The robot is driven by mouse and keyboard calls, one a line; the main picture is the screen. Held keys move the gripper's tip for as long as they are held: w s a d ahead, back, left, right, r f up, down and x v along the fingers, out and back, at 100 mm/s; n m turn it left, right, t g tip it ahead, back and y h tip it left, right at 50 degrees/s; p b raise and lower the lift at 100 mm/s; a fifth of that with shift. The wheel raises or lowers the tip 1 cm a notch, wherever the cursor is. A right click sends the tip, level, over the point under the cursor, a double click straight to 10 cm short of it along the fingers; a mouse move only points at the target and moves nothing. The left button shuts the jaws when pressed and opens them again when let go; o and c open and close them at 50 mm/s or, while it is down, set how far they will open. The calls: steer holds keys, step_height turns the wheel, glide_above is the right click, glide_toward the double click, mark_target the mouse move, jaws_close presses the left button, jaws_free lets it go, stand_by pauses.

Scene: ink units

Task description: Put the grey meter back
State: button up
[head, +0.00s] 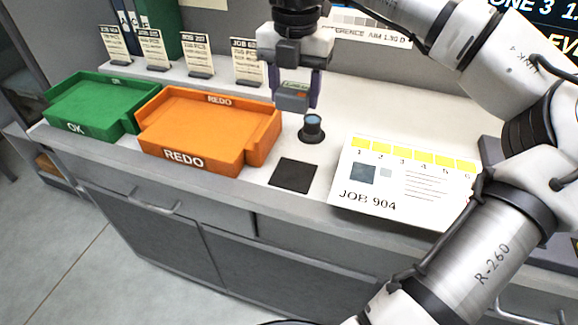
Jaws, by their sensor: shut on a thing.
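The grey meter (291,97) is a small grey box with a greenish display on its upper front. My gripper (293,88) is shut on it, one dark finger at each side. It holds the meter above the counter, behind and a little left of a small black round stand with a blue top (311,127). A flat black square pad (293,176) lies bare near the counter's front edge, left of the white job sheet.
An orange REDO tray (178,156) and a green OK tray (77,128) stand at the left, both empty. The JOB 904 sheet (429,213) with yellow patches lies at the right. Several job cards (249,63) stand along the back. My arm covers the right side.

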mark_target(293, 174)
step_height(293, 174, down, 17)
steer(key=p, duration=0.3)
steer(key=shift+f, duration=0.35)
steer(key=shift+f+b, duration=0.25)
steer(key=shift+b, duration=0.05)
steer(key=o, duration=1)
steer(key=shift+r, duration=0.1)
steer(key=shift+r, duration=0.1)
step_height(293, 174, up, 12)
steer(key=b, duration=0.1)
steer(key=shift+b, duration=0.3)
